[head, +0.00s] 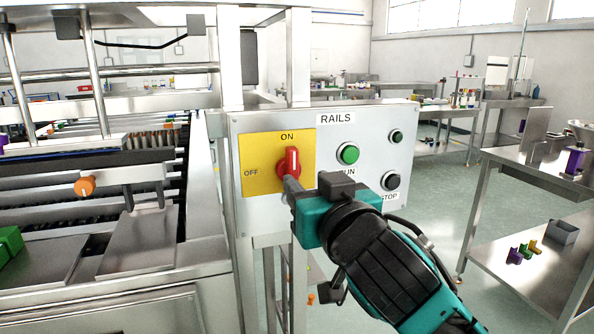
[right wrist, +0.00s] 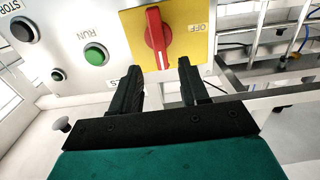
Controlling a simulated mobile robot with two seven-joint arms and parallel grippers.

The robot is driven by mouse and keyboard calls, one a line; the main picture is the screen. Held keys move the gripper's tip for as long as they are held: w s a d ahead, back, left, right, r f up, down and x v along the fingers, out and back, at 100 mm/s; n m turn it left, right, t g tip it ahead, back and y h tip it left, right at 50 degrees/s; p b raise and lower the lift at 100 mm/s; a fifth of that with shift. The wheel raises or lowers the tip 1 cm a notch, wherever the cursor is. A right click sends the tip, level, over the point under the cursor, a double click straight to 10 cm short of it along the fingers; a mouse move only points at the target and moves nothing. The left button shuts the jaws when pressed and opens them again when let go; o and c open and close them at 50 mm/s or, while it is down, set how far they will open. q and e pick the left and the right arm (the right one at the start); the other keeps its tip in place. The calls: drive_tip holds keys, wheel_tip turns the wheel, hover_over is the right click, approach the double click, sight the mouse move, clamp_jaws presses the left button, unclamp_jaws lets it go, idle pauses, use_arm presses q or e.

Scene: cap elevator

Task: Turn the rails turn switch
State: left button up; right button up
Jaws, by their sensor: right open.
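The rails turn switch (head: 289,163) is a red knob on a yellow plate (head: 252,180) of the grey RAILS panel. Its handle stands about upright, in line with the ON label (head: 287,137); the OFF label (head: 251,173) is to its left. My right gripper (head: 291,186) is just in front of and below the knob. In the right wrist view the open fingers (right wrist: 158,78) point toward the red knob (right wrist: 156,40), which lies ahead between their lines. I see no clear contact. My left gripper is not in view.
The panel also has a green RUN button (head: 348,153), a dark STOP button (head: 391,181) and a small green lamp or button (head: 396,136). The rail machine (head: 205,200) stands left. A metal table (head: 510,160) stands right, with open floor between.

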sight(294, 169)
drive_tip(key=shift+x, duration=3.1)
drive_tip(key=shift+c, duration=0.3)
clamp_jaws()
